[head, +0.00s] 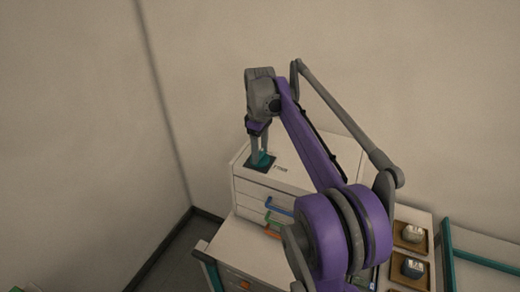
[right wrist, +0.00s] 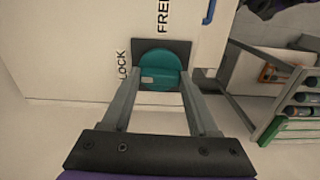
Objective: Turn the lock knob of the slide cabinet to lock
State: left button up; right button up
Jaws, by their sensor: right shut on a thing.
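The slide cabinet (head: 290,176) is a white box with drawers, standing on a white bench against the wall. Its teal lock knob (head: 262,159) sits on a dark square plate on the top face. In the right wrist view the round knob (right wrist: 160,70) shows between the fingers, with the words LOCK to its left and FREE above it. My right gripper (head: 261,152) points down from above and is shut on the knob, one finger on each side. The knob's handle looks lined up between the fingertips; its exact pointing is hard to tell. My left gripper is not in view.
Blue, green and orange drawer handles (head: 279,207) stick out of the cabinet's front. Brown trays with grey items (head: 410,236) lie to the right. A teal rail (head: 480,260) runs at the far right. In the right wrist view a rack (right wrist: 290,100) stands at the right.

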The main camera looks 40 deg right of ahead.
aim_at(260, 153)
jog(key=shift+n, duration=0.3)
jog(key=o, duration=1.4)
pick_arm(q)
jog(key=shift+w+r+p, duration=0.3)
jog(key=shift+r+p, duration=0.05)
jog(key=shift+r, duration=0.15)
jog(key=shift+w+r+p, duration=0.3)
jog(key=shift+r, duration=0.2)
pick_arm(e)
notch_tip(260, 153, up, 11)
jog(key=shift+f, duration=0.1)
jog(key=s+a+f+m+t, duration=0.2)
jog(key=s+a+f, duration=0.4)
jog(key=a+f, duration=0.1)
jog(key=s+a+f+m+t, duration=0.1)
jog(key=s+a+f+t, duration=0.1)
jog(key=s+a+f, duration=0.4)
jog(key=s+a+f+m+t, duration=0.2)
jog(key=s+a+f, duration=0.4)
jog(key=a+f, duration=0.3)
jog(key=shift+s+m, duration=0.3)
jog(key=shift+s, duration=0.1)
